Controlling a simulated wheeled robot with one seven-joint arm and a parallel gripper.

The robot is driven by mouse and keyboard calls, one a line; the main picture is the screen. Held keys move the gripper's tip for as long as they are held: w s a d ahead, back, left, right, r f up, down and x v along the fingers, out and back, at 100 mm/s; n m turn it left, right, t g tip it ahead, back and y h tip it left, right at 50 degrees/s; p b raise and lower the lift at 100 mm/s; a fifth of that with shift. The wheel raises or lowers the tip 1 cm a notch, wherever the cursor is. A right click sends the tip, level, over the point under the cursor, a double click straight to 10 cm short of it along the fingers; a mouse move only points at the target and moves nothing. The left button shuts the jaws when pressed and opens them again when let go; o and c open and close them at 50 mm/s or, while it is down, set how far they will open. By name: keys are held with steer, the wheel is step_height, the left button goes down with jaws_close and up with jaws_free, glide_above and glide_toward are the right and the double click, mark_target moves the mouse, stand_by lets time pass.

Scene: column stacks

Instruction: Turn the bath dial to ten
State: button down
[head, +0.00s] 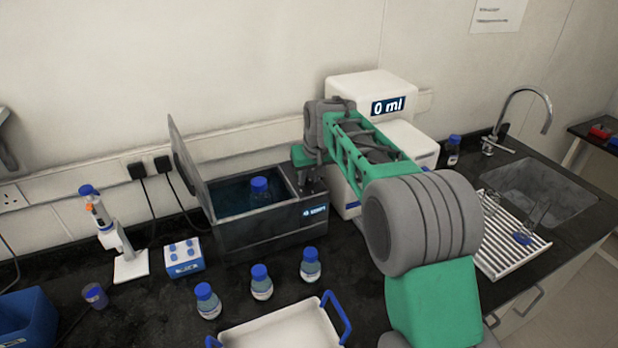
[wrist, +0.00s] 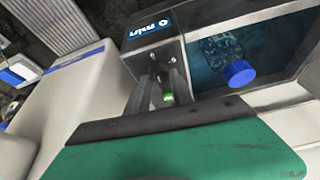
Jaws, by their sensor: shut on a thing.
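The dark water bath (head: 262,239) stands on the bench with its lid (head: 186,160) raised. A blue-capped bottle (head: 260,191) stands in its water. A small blue display (head: 315,211) is on the front right of the bath, too small to read surely; it also shows in the wrist view (wrist: 150,28), tilted. My gripper (head: 312,190) points down onto the bath's right-hand top block. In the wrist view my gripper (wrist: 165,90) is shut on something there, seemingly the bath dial. The fingers hide the dial and its marks; a small green glow shows between them.
A white dispenser reading "0 ml" (head: 368,88) stands right behind my arm. Several blue-capped bottles (head: 261,283) and a white tray with blue handles (head: 285,332) lie in front. A pipette stand (head: 130,265) and blue rack (head: 183,258) are left; a sink (head: 545,190) is right.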

steer(key=m+h, duration=0.1)
steer(key=m, duration=0.2)
steer(key=shift+a, duration=0.15)
steer(key=m, duration=0.1)
steer(key=m+h+p, duration=0.1)
steer(key=m, duration=0.1)
steer(key=shift+a+r+m+p, duration=0.1)
steer(key=shift+r+m+p, duration=0.1)
steer(key=shift+m+p, duration=0.1)
steer(key=m, duration=0.1)
steer(key=m+h, duration=0.1)
steer(key=shift+f+m, duration=0.2)
steer(key=shift+m, duration=0.2)
steer(key=shift+w+r+m+g+h, duration=0.1)
steer(key=shift+m+g+h, duration=0.2)
steer(key=shift+m, duration=0.35)
steer(key=shift+w+r+m+g+h, duration=0.1)
steer(key=shift+m+h, duration=0.3)
steer(key=shift+m, duration=0.25)
steer(key=shift+s+f+m, duration=0.1)
steer(key=shift+m, duration=0.3)
steer(key=c, duration=1.1)
jaws_free()
steer(key=shift+s+f, duration=0.1)
steer(key=shift+c, duration=0.2)
